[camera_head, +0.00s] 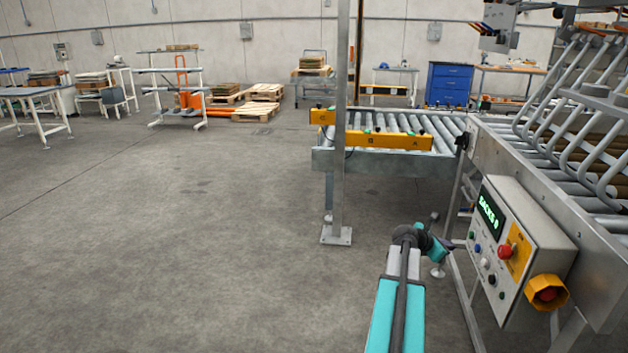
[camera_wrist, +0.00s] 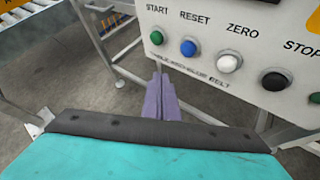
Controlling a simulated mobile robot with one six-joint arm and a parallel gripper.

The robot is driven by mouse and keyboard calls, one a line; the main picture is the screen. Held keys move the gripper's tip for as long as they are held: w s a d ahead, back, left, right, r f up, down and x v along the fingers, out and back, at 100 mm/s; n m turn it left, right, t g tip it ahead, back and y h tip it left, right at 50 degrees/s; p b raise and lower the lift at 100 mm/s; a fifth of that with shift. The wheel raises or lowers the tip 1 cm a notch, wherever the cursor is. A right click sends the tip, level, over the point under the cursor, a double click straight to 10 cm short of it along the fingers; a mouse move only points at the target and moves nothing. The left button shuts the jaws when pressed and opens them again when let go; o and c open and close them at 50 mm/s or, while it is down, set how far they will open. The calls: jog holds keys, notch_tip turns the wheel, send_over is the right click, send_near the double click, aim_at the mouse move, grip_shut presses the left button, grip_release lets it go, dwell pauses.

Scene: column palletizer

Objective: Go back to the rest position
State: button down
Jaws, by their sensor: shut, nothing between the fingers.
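My gripper (camera_wrist: 160,80) shows in the wrist view as two purple fingers pressed together, shut and empty. They point toward the lower edge of the white control panel (camera_wrist: 225,50), below the green START button (camera_wrist: 157,37) and blue RESET button (camera_wrist: 188,47). Whether the fingertips touch the panel cannot be told. In the head view my teal arm reaches forward from the bottom, its end just left of the control panel (camera_head: 530,250). The fingers are too small to make out there. The panel's green display (camera_head: 490,213) reads SACKS 0.
A roller conveyor (camera_head: 385,140) with a yellow bar stands ahead, behind a grey upright post (camera_head: 340,150). A metal machine frame (camera_head: 515,160) fills the right side. Open concrete floor (camera_head: 180,240) lies to the left. Tables, pallets and a blue cabinet (camera_head: 448,83) stand far back.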

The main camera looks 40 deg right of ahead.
jog(key=w+a+f+n+t+y+p, duration=0.1)
jog(key=w+a+f+n+t, duration=0.1)
jog(key=w+a+f, duration=0.5)
jog(key=w+a+f+n+t+p, duration=0.15)
jog(key=w+a+f, duration=0.25)
jog(key=w+a, duration=0.7)
jog(key=w+a+f+n+y+p, duration=0.1)
jog(key=w+a+f+y, duration=0.15)
jog(key=a+f, duration=0.55)
jog(key=w+a+f+n+y+p, duration=0.1)
jog(key=w+a+f, duration=0.35)
jog(key=a, duration=0.75)
jog(key=s+a+f+m+g+y+p, duration=0.1)
jog(key=s+a+f, duration=0.25)
jog(key=a, duration=0.45)
jog(key=s+a+f+m+y+p, duration=0.1)
jog(key=s+a+f, duration=0.25)
jog(key=a, duration=0.45)
jog(key=s+a+f+m+g+y+p, duration=0.1)
jog(key=s+a+f, duration=0.25)
jog(key=a, duration=0.35)
jog(key=s+a+f+m+g+y, duration=0.1)
jog(key=s+a+m+g+y, duration=0.3)
jog(key=s+a+m, duration=1)
jog(key=shift+s+a+f+m, duration=0.35)
jog(key=shift+s+m, duration=0.3)
jog(key=shift+s, duration=0.4)
